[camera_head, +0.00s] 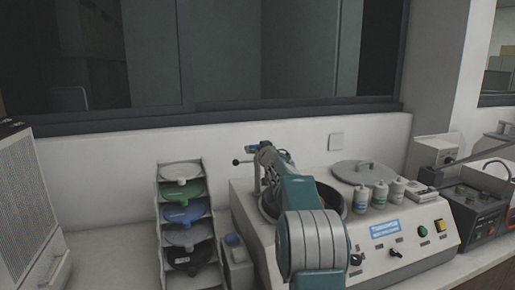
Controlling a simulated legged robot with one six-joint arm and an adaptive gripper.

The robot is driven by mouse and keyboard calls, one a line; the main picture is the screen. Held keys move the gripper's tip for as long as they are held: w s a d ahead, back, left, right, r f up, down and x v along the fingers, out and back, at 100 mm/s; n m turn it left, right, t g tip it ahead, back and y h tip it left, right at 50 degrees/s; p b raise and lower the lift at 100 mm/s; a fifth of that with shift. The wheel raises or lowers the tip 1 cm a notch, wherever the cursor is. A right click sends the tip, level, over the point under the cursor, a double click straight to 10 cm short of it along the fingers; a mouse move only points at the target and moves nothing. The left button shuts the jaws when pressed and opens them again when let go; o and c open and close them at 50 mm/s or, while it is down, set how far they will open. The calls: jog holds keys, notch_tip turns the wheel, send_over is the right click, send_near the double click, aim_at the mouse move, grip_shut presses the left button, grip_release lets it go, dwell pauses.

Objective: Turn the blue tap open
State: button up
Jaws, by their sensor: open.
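My gripper (262,153) is at the far end of my arm, over the back left of the grey bench machine (433,213). It is small and seen from behind; it is open. A small blue part (251,149) shows at its left side, perhaps the blue tap, but I cannot tell for sure. A thin bar with a dark knob (236,162) sticks out left just below it. I cannot tell whether the gripper touches these. My arm hides much of the machine's round bowl (341,196).
Several bottles (362,198) and a round lid (358,172) sit on the machine's right. A wall and window are close behind.

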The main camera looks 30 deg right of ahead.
jog(key=shift+w, duration=0.3)
jog(key=c, duration=0.9)
jog(key=shift+d+r+y, duration=0.1)
jog(key=shift+y, duration=0.2)
jog(key=shift+n+y, duration=2.2)
jog(key=shift+y, duration=1)
